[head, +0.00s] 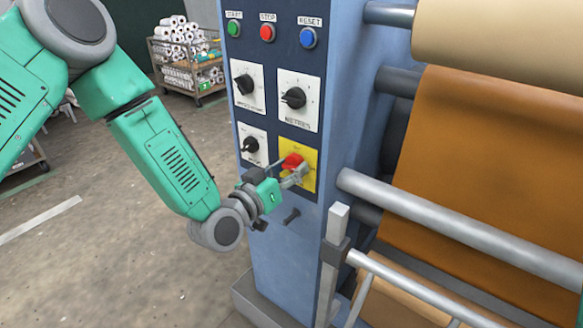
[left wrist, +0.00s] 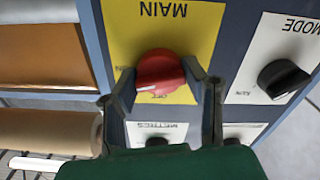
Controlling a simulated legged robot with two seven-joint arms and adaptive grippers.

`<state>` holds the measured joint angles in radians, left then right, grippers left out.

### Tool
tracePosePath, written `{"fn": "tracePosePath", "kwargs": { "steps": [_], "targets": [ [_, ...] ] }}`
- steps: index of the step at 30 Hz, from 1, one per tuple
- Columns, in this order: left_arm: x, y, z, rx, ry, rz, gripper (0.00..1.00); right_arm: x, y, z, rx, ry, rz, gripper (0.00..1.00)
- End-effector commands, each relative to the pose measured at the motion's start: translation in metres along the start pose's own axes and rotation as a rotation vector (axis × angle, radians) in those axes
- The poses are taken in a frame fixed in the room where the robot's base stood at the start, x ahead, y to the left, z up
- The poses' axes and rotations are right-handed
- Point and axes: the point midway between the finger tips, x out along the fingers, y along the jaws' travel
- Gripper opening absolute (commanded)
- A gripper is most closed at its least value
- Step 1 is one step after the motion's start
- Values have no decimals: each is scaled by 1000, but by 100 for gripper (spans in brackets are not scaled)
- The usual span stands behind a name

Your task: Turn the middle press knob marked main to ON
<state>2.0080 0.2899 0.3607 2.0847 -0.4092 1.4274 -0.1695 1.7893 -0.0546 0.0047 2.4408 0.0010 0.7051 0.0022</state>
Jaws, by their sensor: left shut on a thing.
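The main knob is red (head: 292,161) and sits on a yellow plate (head: 311,172) low on the blue press panel. In the left wrist view the plate reads MAIN upside down, and the red knob (left wrist: 160,72) shows between my fingers. Its white pointer mark faces the lower left of that picture, between the small ON and OFF lettering. My left gripper (head: 296,172) is shut on the knob, one finger on each side in the left wrist view (left wrist: 162,80). My right gripper is not in view.
Black knobs for mode (left wrist: 284,77) and metres (head: 293,98) sit close by on white plates. Green, red and blue buttons (head: 308,38) line the panel top. Rollers with an orange sheet (head: 490,170) stand to the right. A metal post (head: 333,255) rises below the panel.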

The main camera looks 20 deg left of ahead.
Motion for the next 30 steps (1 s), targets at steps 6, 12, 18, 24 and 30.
{"fn": "tracePosePath", "kwargs": {
  "steps": [6,12,18,24,30],
  "targets": [
    [-1,0,1,146,-4,-1,10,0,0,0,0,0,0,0],
    [-1,0,1,229,-3,-1,10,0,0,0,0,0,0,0],
    [-1,0,1,268,-4,-1,10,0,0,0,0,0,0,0],
    [-1,0,1,276,-4,-1,10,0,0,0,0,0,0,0],
    [-1,0,1,276,-4,0,10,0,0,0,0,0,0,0]
  ]
}}
